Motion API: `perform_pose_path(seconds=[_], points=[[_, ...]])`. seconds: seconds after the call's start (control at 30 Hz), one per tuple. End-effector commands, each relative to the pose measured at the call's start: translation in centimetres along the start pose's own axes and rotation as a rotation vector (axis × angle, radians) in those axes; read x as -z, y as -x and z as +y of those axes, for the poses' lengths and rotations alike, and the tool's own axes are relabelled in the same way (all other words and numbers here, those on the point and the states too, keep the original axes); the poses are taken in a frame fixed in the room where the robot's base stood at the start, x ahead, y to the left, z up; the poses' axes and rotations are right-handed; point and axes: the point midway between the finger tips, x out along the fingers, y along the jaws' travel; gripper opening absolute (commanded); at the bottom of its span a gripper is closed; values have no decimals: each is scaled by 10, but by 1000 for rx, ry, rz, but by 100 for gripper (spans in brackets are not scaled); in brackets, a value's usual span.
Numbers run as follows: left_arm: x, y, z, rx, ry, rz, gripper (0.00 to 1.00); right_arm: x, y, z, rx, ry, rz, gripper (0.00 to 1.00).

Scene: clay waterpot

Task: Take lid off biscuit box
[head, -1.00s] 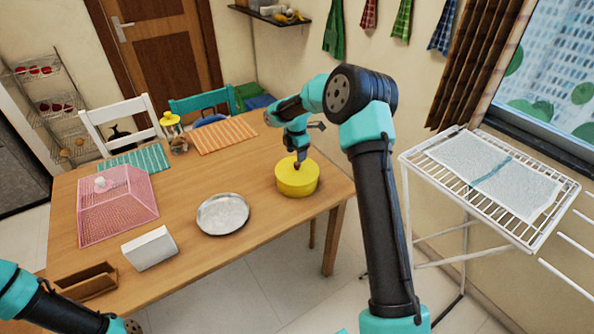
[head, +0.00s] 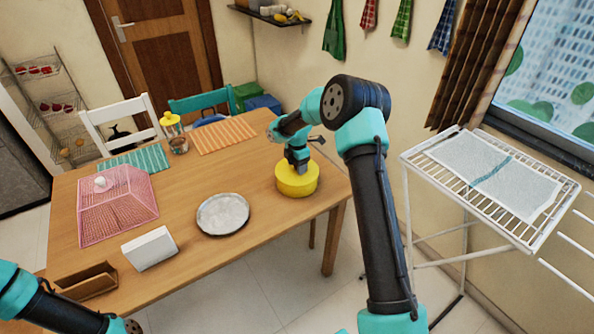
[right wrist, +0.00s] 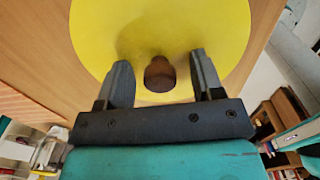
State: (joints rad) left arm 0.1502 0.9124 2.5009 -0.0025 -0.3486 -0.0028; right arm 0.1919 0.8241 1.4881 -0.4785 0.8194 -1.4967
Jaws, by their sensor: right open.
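The yellow biscuit box (head: 296,185) stands on the wooden table near its right edge, with its round lid on. In the right wrist view the yellow lid (right wrist: 105,40) fills the upper middle, with a dark brown knob (right wrist: 160,74) on it. My right gripper (head: 300,170) is over the lid in the head view. In the right wrist view its two open fingers (right wrist: 160,78) stand on either side of the knob, with a gap on each side. The knob is hidden by the gripper in the head view. My left arm shows at the lower left; its gripper is not clear.
A round metal tray (head: 222,214) lies left of the box, with bare table between. A white napkin holder (head: 150,248), a brown wooden tray (head: 88,282) and a pink mesh food cover (head: 115,210) are farther left. A drying rack (head: 490,185) stands to the right.

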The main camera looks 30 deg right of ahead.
Motion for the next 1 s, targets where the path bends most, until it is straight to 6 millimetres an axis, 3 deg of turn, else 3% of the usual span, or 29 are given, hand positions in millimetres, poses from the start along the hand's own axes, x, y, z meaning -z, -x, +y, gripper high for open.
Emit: perform_pose_path(seconds=[0.4, 1.0], points=[[0, 0, 0, 0, 0, 0, 43, 0, 0, 0, 0, 0, 0, 61], [0, 0, 0, 0, 0, 0, 43, 0, 1, 0, 0, 0, 0, 6]])
